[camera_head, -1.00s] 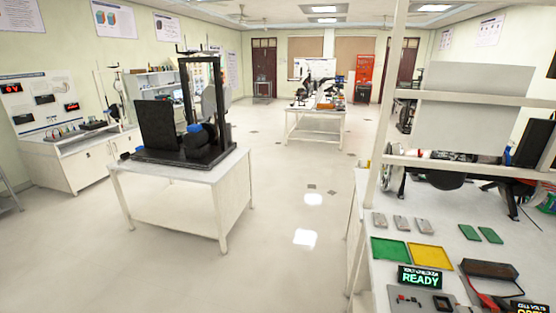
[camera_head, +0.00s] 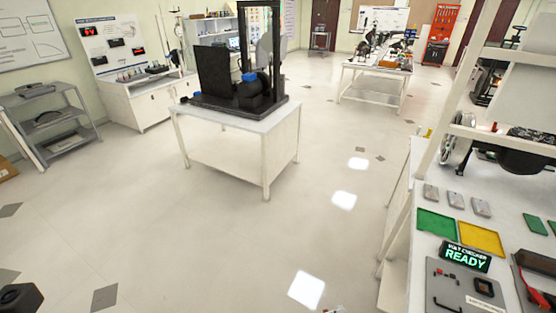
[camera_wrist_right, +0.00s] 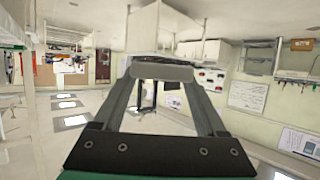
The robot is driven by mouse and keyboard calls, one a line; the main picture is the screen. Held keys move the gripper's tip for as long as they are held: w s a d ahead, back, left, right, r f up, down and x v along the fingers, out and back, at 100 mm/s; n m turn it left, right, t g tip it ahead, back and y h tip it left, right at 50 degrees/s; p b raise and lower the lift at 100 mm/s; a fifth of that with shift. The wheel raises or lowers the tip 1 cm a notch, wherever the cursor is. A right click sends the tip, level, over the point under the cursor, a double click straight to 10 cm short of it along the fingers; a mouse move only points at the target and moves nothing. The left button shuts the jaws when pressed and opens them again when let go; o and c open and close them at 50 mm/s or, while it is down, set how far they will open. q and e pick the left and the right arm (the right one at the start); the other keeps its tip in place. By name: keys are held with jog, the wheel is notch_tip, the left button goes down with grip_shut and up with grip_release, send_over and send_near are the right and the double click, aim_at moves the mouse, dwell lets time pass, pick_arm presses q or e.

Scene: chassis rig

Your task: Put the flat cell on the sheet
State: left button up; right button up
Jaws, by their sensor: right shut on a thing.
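In the right wrist view my right gripper (camera_wrist_right: 162,74) is shut on a grey flat piece (camera_wrist_right: 163,72), held crosswise between the fingertips. It looks like the flat cell; its far face is hidden. In the head view three similar grey cells (camera_head: 456,198) lie on the right-hand bench, behind a green sheet or shallow tray (camera_head: 436,223) and a yellow one (camera_head: 481,239). I cannot tell which surface is the task's sheet. Neither gripper is seen in the head view.
A volt checker showing READY (camera_head: 465,257) stands on the bench in front of the yellow tray. A rack post (camera_head: 455,95) rises at the bench's left edge. A white table (camera_head: 240,122) with a black rig stands apart. The floor between is clear.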

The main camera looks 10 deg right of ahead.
jog(key=shift+s+a+r, duration=0.1)
jog(key=shift+s+a, duration=0.15)
jog(key=shift+a, duration=0.4)
jog(key=shift+d+r, duration=0.1)
jog(key=shift+r, duration=0.15)
jog(key=shift+w+d+r+m+h, duration=0.25)
jog(key=shift+d+r+h, duration=0.1)
jog(key=shift+r, duration=0.2)
jog(key=shift+w+d+r+m+h, duration=0.15)
jog(key=shift+d+r+m+h, duration=0.15)
jog(key=shift+r, duration=0.25)
jog(key=shift+s+r+p, duration=0.1)
jog(key=shift+r+p, duration=0.85)
jog(key=shift+p, duration=0.15)
jog(key=s+r+p, duration=0.3)
jog(key=r+p, duration=0.9)
jog(key=p, duration=0.1)
jog(key=s+r+p, duration=0.3)
jog(key=r+p, duration=1)
jog(key=p, duration=0.1)
jog(key=shift+s+p, duration=0.3)
